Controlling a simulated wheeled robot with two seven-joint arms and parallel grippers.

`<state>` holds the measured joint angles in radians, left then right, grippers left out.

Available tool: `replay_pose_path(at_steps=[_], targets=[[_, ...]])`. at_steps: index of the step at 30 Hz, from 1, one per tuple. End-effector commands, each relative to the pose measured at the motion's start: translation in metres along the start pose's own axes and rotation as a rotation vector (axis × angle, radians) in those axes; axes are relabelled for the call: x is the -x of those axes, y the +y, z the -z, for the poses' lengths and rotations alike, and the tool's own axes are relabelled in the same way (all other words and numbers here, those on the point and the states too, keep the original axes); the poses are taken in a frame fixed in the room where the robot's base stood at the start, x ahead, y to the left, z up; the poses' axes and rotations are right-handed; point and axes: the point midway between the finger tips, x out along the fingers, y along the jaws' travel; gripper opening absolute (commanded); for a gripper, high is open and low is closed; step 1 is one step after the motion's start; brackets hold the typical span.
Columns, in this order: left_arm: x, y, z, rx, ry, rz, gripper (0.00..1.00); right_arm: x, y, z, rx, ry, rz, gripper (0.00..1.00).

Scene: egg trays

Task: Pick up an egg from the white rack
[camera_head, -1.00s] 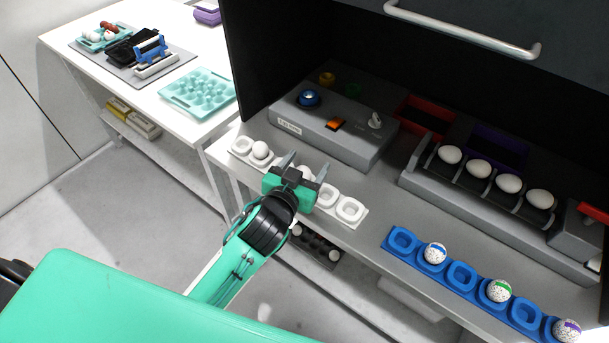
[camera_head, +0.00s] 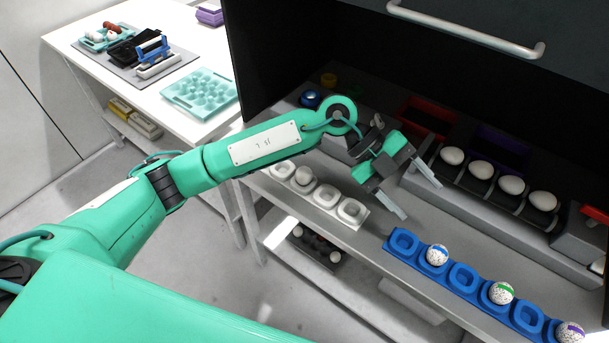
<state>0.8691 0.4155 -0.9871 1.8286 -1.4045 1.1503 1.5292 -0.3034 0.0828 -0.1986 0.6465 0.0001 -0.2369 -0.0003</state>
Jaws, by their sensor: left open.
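The white rack (camera_head: 338,216) stands on the grey bench, partly hidden behind my left arm. A white egg (camera_head: 303,175) sits in one of its cups. The cups to the right of that egg are empty, and the rack's left end is hidden. My left gripper (camera_head: 416,193) is open, with its two fingers spread and nothing between them. It is to the right of the white rack, above the bench between the blue rack and the grey egg holder. My right gripper is not in view.
A blue rack (camera_head: 462,277) with several speckled, banded eggs lies at the front right. A grey holder (camera_head: 470,200) with several white eggs stands behind it. My left arm passes in front of a grey button box. A teal egg tray (camera_head: 200,92) lies on the left table.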

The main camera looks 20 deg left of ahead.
Motion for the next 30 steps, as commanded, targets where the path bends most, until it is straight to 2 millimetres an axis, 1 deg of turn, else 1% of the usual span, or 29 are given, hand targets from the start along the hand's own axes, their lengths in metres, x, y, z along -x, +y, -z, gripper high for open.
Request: replay_pose_path(at_steps=[1,2,3,5,7,8,9,12,15,18,20,23,27,30], targets=[[0.011,0.008,-0.016,0.017,-0.085,-0.105,0.65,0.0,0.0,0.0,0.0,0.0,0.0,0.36],[0.018,0.015,-0.026,0.036,-0.138,-0.169,0.65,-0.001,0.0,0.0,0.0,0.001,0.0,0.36],[0.031,0.023,-0.04,0.065,-0.216,-0.252,0.65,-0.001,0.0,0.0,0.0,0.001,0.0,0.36],[0.054,0.033,-0.059,0.117,-0.34,-0.366,0.65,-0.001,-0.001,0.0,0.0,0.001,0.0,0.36],[0.086,0.043,-0.078,0.185,-0.49,-0.481,0.65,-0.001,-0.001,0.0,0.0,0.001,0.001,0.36],[0.101,0.046,-0.084,0.216,-0.553,-0.522,0.65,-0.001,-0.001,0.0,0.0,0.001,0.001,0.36],[0.12,0.049,-0.092,0.256,-0.633,-0.571,0.65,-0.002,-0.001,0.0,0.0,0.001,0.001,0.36],[0.162,0.053,-0.102,0.346,-0.804,-0.658,0.65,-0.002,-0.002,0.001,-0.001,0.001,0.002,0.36],[0.191,0.055,-0.106,0.411,-0.918,-0.705,0.65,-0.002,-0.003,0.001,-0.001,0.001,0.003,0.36],[0.204,0.057,-0.108,0.445,-0.973,-0.727,0.65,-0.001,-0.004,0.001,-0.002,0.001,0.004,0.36],[0.205,0.061,-0.111,0.452,-0.982,-0.732,0.65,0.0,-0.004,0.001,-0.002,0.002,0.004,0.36],[0.2,0.072,-0.119,0.454,-0.981,-0.734,0.65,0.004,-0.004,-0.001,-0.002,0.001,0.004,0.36],[0.189,0.093,-0.135,0.452,-0.978,-0.735,0.65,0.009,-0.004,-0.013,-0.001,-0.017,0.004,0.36],[0.183,0.106,-0.145,0.452,-0.978,-0.734,0.65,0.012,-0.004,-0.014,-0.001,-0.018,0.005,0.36]])
